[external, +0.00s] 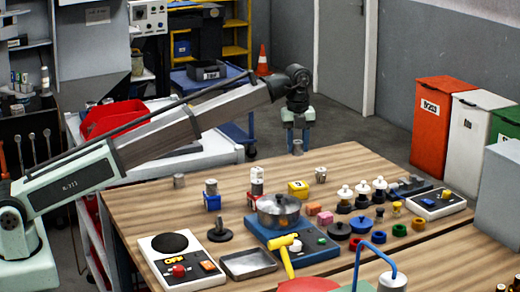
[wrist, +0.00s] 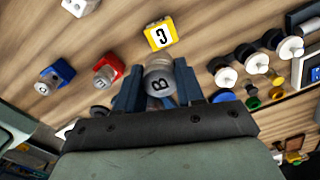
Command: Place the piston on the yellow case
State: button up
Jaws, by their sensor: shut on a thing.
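My gripper (external: 297,135) points down above the far part of the wooden table. It is shut on a grey metal piston (external: 297,147) and holds it clear of the table. The yellow case (external: 298,188) stands on the table, lower and nearer the camera than my gripper. In the wrist view the yellow case (wrist: 160,34) lies just beyond the piston, its lettered white label showing. Nothing rests on it.
A blue case (external: 212,201) and a red case (external: 256,188) each bear a metal cylinder. A pot (external: 278,211) on a blue cooker is in front, and several black-and-white knobbed pieces (external: 362,194) stand right.

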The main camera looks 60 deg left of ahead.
aim_at(298, 184)
jog(key=shift+w+r+n, duration=0.15)
jog(key=shift+w+n, duration=0.3)
jog(key=shift+n, duration=0.25)
jog(key=shift+s+n, duration=0.1)
jog(key=shift+n, duration=0.4)
notch_tip(298, 184, down, 10)
jog(key=o, duration=1.1)
notch_tip(298, 184, up, 12)
